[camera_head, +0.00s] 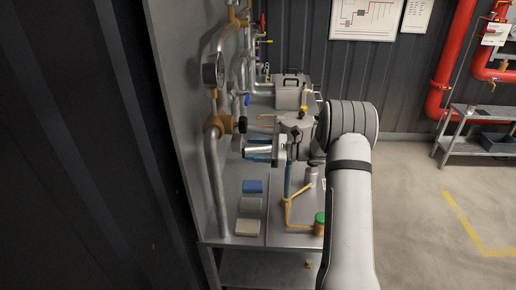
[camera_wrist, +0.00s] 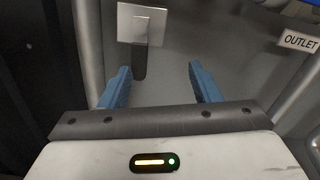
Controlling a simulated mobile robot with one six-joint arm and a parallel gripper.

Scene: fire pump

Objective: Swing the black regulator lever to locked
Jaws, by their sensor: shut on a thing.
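The black regulator lever (camera_wrist: 140,64) hangs down from a square silver plate (camera_wrist: 142,22) in the wrist view. Its lower end sits between the two blue fingers of my gripper (camera_wrist: 161,72), close beside the left finger. In the head view my gripper (camera_head: 264,151) reaches left towards the pipework over the bench. The lever cannot be made out there.
A steel bench (camera_head: 292,239) carries a blue block (camera_head: 253,186), a grey block (camera_head: 250,205), a beige block (camera_head: 247,227) and a brass fitting with a green cap (camera_head: 320,217). A vertical pipe with a gauge (camera_head: 213,70) stands left. An OUTLET label (camera_wrist: 299,41) is at right. Floor to the right is open.

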